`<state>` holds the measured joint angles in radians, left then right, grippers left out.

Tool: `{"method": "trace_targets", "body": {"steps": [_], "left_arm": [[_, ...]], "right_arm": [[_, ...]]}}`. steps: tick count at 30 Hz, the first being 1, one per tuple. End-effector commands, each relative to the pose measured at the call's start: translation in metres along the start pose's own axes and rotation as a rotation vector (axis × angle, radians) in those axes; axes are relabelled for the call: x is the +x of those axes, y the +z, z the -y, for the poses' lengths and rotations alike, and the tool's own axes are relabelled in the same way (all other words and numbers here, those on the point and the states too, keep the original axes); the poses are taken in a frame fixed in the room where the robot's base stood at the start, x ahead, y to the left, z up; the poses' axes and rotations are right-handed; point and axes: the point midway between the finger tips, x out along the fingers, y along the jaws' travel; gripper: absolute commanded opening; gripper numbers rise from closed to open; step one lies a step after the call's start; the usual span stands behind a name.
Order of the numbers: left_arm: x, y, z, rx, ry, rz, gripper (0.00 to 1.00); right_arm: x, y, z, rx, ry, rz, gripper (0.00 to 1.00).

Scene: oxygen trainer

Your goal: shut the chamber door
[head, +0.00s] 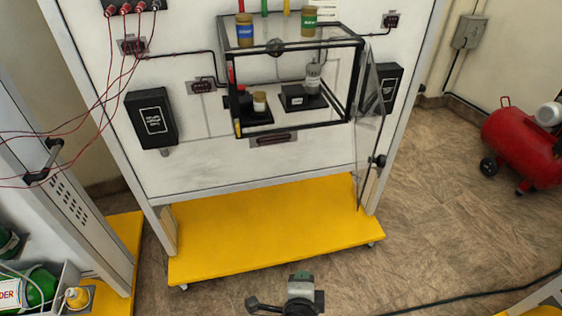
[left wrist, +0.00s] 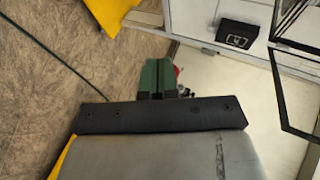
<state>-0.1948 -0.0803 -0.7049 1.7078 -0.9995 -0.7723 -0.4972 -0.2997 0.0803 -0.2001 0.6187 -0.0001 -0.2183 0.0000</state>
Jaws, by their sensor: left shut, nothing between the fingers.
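The chamber (head: 237,95) is a clear box with a black frame, mounted on the white panel in the head view. Its clear door (head: 369,140) stands open at the chamber's right front edge, swung outward, with a black knob (head: 378,161) low on it. Inside the chamber, a small jar (head: 260,101) and a grey bottle (head: 313,76) stand on black bases. My left gripper (head: 301,276) is shut and empty, low in the head view, below the chamber and apart from the door. Its green fingertips (left wrist: 155,77) show together in the left wrist view. My right gripper is not in view.
Two jars, one with a blue label (head: 245,30) and one with a green label (head: 309,21), stand on the chamber's top. A yellow base (head: 265,235) juts out below the panel. A red compressor (head: 525,140) stands at right. The floor between is mostly clear.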

Motion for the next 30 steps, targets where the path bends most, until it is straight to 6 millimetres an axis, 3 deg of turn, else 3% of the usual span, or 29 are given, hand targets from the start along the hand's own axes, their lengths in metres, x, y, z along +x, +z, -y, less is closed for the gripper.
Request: {"method": "trace_targets", "body": {"steps": [1, 3, 6, 9, 13, 17, 30], "left_arm": [[-0.022, -0.013, 0.053, 0.029, -0.111, 0.006, 0.0], [-0.05, -0.021, 0.109, 0.064, -0.237, 0.036, 0.0], [-0.088, -0.021, 0.165, 0.08, -0.368, 0.087, 0.0], [-0.113, -0.017, 0.196, 0.081, -0.444, 0.128, 0.0], [-0.123, -0.014, 0.211, 0.078, -0.48, 0.15, 0.0], [-0.112, -0.012, 0.218, 0.08, -0.482, 0.152, 0.0], [-0.033, 0.001, 0.259, 0.079, -0.482, 0.15, 0.0]], "right_arm": [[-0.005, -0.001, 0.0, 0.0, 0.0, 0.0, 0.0], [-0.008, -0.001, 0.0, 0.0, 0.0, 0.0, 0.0], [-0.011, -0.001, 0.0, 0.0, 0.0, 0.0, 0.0], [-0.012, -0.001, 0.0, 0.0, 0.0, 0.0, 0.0], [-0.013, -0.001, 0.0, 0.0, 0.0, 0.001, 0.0], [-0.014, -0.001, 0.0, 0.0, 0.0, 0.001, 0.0], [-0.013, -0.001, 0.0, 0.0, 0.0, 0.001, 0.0]]}}
